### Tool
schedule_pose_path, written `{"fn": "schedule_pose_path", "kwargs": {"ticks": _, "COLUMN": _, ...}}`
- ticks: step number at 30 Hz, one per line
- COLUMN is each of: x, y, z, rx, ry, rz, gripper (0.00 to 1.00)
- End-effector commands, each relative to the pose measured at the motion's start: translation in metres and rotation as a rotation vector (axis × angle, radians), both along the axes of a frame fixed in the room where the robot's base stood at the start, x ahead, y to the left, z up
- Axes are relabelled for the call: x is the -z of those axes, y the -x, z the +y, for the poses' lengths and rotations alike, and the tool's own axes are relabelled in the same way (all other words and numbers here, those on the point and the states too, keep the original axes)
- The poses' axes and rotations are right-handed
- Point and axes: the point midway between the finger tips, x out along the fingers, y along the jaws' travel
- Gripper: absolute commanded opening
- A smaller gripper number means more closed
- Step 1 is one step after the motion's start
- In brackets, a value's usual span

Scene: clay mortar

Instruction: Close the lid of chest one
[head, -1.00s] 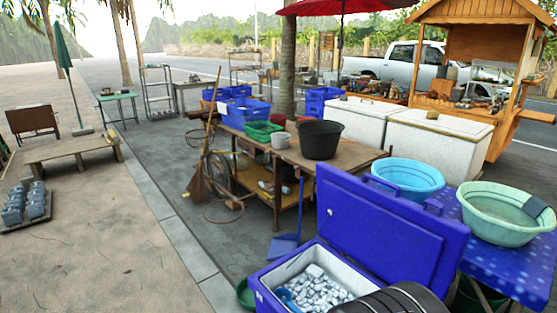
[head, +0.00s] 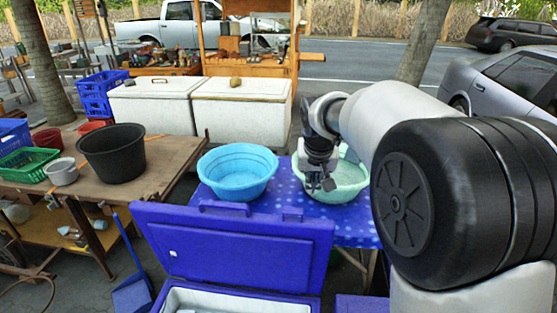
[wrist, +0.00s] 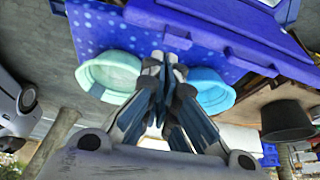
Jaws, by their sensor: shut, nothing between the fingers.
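The blue chest (head: 190,292) stands at the bottom of the head view, with a white inner lining. Its blue lid (head: 240,245) is open and stands raised at the back of the box, leaning away. The lid also shows at the top of the wrist view (wrist: 205,30). My gripper (head: 327,184) hangs above the blue spotted table, behind and to the right of the lid, apart from it. In the wrist view my gripper's fingers (wrist: 165,60) are together and empty. Most of the chest's inside is cut off by the picture edge.
A light blue basin (head: 237,172) and a green basin (head: 348,180) stand on the spotted table (head: 290,222) behind the lid. Two white chests (head: 240,105), both shut, stand farther back. A wooden table (head: 150,195) with a black tub (head: 112,153) is at left.

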Motion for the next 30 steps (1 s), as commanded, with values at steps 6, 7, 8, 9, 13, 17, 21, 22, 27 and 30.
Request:
{"fn": "schedule_pose_path", "kwargs": {"ticks": 6, "x": 0.053, "y": -0.091, "z": 0.008, "rx": 0.030, "ry": 0.000, "rz": -0.004, "gripper": 0.00}}
{"fn": "schedule_pose_path", "kwargs": {"ticks": 7, "x": 0.062, "y": -0.101, "z": 0.009, "rx": 0.033, "ry": 0.000, "rz": -0.006, "gripper": 0.00}}
{"fn": "schedule_pose_path", "kwargs": {"ticks": 8, "x": 0.070, "y": -0.110, "z": 0.010, "rx": 0.037, "ry": 0.000, "rz": -0.008, "gripper": 0.00}}
{"fn": "schedule_pose_path", "kwargs": {"ticks": 9, "x": 0.081, "y": -0.120, "z": 0.012, "rx": 0.041, "ry": 0.000, "rz": -0.009, "gripper": 0.00}}
{"fn": "schedule_pose_path", "kwargs": {"ticks": 13, "x": 0.112, "y": -0.145, "z": 0.015, "rx": 0.053, "ry": -0.002, "rz": -0.018, "gripper": 0.00}}
{"fn": "schedule_pose_path", "kwargs": {"ticks": 17, "x": 0.130, "y": -0.157, "z": 0.017, "rx": 0.059, "ry": -0.003, "rz": -0.022, "gripper": 0.00}}
{"fn": "schedule_pose_path", "kwargs": {"ticks": 21, "x": 0.143, "y": -0.163, "z": 0.018, "rx": 0.061, "ry": -0.002, "rz": -0.023, "gripper": 0.00}}
{"fn": "schedule_pose_path", "kwargs": {"ticks": 22, "x": 0.146, "y": -0.164, "z": 0.017, "rx": 0.062, "ry": -0.003, "rz": -0.022, "gripper": 0.00}}
{"fn": "schedule_pose_path", "kwargs": {"ticks": 27, "x": 0.172, "y": -0.175, "z": 0.015, "rx": 0.062, "ry": -0.003, "rz": -0.022, "gripper": 0.00}}
{"fn": "schedule_pose_path", "kwargs": {"ticks": 30, "x": 0.191, "y": -0.184, "z": 0.013, "rx": 0.063, "ry": -0.003, "rz": -0.022, "gripper": 0.00}}
